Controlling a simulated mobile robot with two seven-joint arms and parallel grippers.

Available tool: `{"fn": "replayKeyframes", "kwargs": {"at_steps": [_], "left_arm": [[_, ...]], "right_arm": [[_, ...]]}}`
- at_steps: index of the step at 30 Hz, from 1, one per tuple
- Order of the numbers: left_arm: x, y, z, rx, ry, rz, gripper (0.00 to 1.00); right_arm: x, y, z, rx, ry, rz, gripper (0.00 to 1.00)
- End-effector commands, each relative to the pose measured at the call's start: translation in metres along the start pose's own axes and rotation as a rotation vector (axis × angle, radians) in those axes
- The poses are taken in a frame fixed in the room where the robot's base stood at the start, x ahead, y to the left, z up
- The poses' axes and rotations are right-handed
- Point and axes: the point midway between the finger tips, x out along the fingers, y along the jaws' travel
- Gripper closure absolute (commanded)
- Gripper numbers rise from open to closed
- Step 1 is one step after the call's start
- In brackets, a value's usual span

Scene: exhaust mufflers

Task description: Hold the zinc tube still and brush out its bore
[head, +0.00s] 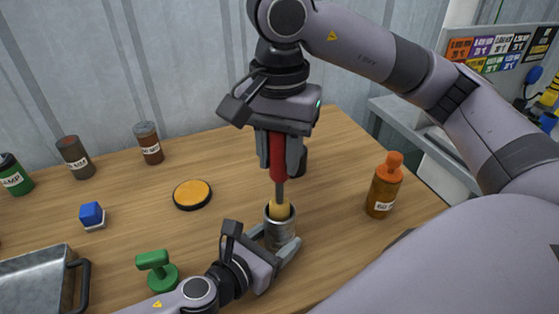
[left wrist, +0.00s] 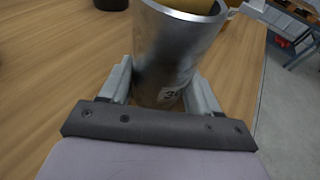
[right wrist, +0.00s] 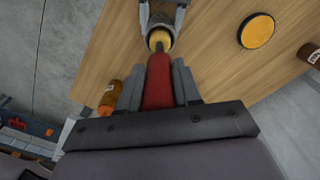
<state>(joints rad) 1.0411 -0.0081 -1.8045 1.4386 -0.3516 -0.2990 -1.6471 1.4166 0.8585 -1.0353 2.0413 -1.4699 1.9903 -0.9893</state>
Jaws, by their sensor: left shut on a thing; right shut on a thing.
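The zinc tube (head: 281,228) stands upright on the wooden table, a short grey metal cylinder with an open top. My left gripper (head: 276,243) is shut on its sides, low down; the left wrist view shows the tube (left wrist: 172,60) between both fingers. The brush has a red handle (head: 277,158), a thin grey shaft and a yellow head (head: 280,210). My right gripper (head: 279,160) is shut on the red handle and holds it upright above the tube. The yellow head is at the tube's mouth, its lower part hidden inside the bore. The right wrist view also shows the handle (right wrist: 158,82).
An orange-brown bottle (head: 384,186) stands to the right. A yellow-topped disc (head: 192,194), a blue-topped block (head: 92,215), several cans (head: 149,143) and a metal tray (head: 40,278) are left.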

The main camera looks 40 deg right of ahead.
Motion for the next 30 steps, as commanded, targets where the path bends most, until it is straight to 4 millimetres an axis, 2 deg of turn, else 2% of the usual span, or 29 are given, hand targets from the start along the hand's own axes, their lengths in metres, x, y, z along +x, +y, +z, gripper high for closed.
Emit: {"fn": "replayKeyframes", "kwargs": {"at_steps": [10, 24, 30], "left_arm": [[0.0, 0.0, 0.0, 0.0, 0.001, 0.0, 0.55], [0.0, 0.0, 0.0, 0.0, 0.001, 0.0, 0.55], [0.0, 0.0, 0.0, 0.0, 0.0, 0.0, 0.55]], "right_arm": [[0.001, 0.0, 0.0, 0.001, 0.0, -0.001, 0.97], [0.042, 0.0, 0.0, 0.001, -0.001, 0.002, 0.97], [0.048, 0.0, 0.0, 0.0, -0.001, 0.0, 0.97]]}}
